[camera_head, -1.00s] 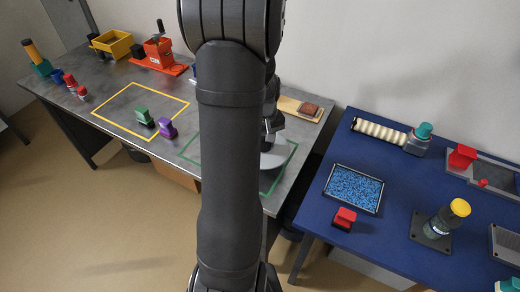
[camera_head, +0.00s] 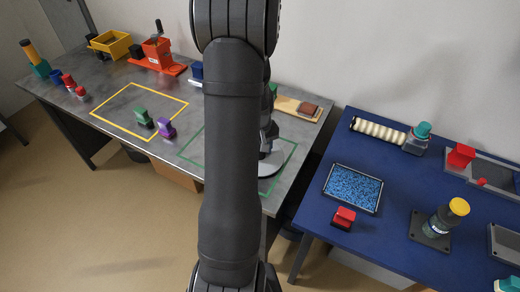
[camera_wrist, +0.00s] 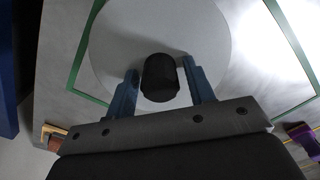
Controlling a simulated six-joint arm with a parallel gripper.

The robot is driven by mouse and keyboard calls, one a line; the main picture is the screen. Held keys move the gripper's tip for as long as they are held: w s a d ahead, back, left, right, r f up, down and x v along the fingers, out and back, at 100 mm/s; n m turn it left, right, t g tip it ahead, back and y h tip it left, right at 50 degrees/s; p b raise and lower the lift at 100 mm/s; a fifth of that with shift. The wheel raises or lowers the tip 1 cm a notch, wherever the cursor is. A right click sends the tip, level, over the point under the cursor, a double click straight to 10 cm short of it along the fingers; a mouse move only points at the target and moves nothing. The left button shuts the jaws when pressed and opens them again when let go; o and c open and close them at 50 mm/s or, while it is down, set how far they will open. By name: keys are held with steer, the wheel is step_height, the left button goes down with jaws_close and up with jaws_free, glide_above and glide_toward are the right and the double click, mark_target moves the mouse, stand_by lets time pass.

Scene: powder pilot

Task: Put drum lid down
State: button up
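The drum lid, a pale grey disc (camera_wrist: 112,45) with a black knob (camera_wrist: 160,88), is under my gripper in the wrist view. In the head view the lid (camera_head: 272,168) appears flat on the grey table, within the green outline (camera_head: 291,154), partly hidden by my arm. In the wrist view the lid's left edge is close to the green line (camera_wrist: 84,52). My gripper (camera_wrist: 160,72) has one blue-grey finger on each side of the knob, with narrow gaps showing. In the head view my gripper (camera_head: 267,140) is mostly hidden behind my arm.
A wooden board (camera_head: 288,103) with a brown block (camera_head: 309,108) is behind. A blue table (camera_head: 310,208) with several objects stands right.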

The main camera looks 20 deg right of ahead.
steer(key=shift+o, duration=0.2)
steer(key=shift+r, duration=0.1)
step_height(320, 180, up, 12)
stand_by(0.5)
steer(key=shift+f, duration=4.3)
